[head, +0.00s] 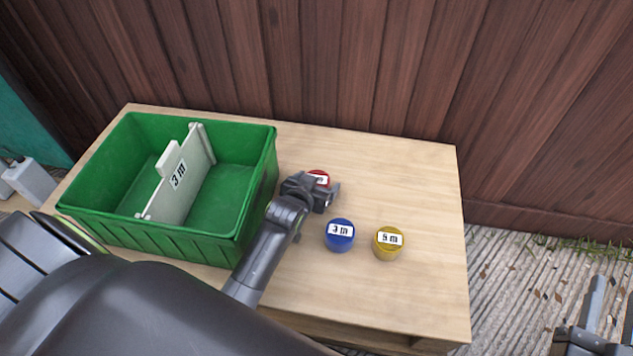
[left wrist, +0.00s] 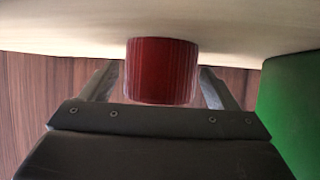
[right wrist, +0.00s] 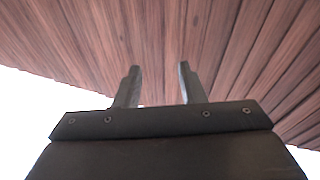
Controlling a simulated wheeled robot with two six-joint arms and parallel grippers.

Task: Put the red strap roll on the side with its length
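The red strap roll (head: 319,176) stands on the wooden table, mostly hidden behind my left gripper (head: 328,194) in the head view. Its white label is partly covered and I cannot read it. In the left wrist view the red roll (left wrist: 162,70) sits between the two spread fingers, with a narrow gap showing at the left. My left gripper is open around it. A green crate (head: 258,190) stands at the left, split in two by a pale divider (head: 190,192) labelled "3 m". My right gripper (right wrist: 158,72) is open and empty, away from the table.
A blue roll (head: 340,236) labelled "3 m" and a yellow roll (head: 388,244), apparently labelled "5 m", stand in front of the red one. The table's right side (head: 430,200) is clear. A wooden fence (head: 400,70) rises behind the table.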

